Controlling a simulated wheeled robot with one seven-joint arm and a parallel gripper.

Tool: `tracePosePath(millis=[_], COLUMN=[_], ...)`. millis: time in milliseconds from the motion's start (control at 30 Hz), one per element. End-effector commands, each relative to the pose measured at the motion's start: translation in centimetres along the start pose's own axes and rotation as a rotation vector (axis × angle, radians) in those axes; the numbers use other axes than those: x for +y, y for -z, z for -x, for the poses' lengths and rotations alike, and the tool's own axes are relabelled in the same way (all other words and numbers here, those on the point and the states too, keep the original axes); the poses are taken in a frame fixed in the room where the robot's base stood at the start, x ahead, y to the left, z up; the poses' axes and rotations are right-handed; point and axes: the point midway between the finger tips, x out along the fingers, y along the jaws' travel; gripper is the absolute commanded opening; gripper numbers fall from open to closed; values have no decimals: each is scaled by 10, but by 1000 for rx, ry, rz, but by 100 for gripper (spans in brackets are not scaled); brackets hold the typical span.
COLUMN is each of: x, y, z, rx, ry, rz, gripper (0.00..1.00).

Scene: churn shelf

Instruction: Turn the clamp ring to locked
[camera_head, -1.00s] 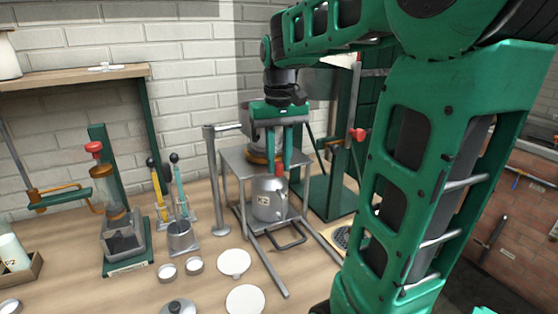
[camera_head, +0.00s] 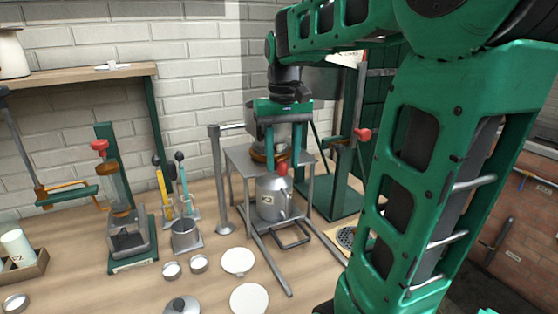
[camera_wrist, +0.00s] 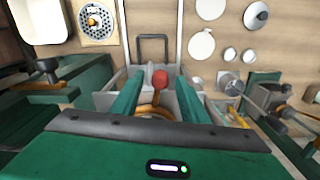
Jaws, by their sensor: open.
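The clamp ring (camera_head: 258,156) is an orange-brown band under the metal vessel on the grey stand, partly hidden by my fingers. Its short handle ends in a red knob (camera_head: 283,169). My gripper (camera_head: 284,162) points down in front of the vessel, its fingers spread on either side of the handle. In the wrist view the red knob (camera_wrist: 159,79) lies between the two open fingers, with a visible gap to each. The orange ring (camera_wrist: 152,111) shows partly behind the gripper body. I cannot read whether the ring is locked.
A metal jug (camera_head: 272,198) stands below the vessel on the grey stand (camera_head: 236,160). A post (camera_head: 218,185) stands left of it, and a green press (camera_head: 330,195) right. White discs (camera_head: 238,261) and small tins lie in front. A green-based device (camera_head: 130,240) stands left.

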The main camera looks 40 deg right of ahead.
Motion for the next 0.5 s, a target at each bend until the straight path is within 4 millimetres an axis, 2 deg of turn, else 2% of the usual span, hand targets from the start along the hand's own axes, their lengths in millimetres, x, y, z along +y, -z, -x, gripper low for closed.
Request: tracePosePath(millis=[500], x=[0], y=[1], z=[85], rx=[2], ry=[-1], rz=[0], gripper=[40])
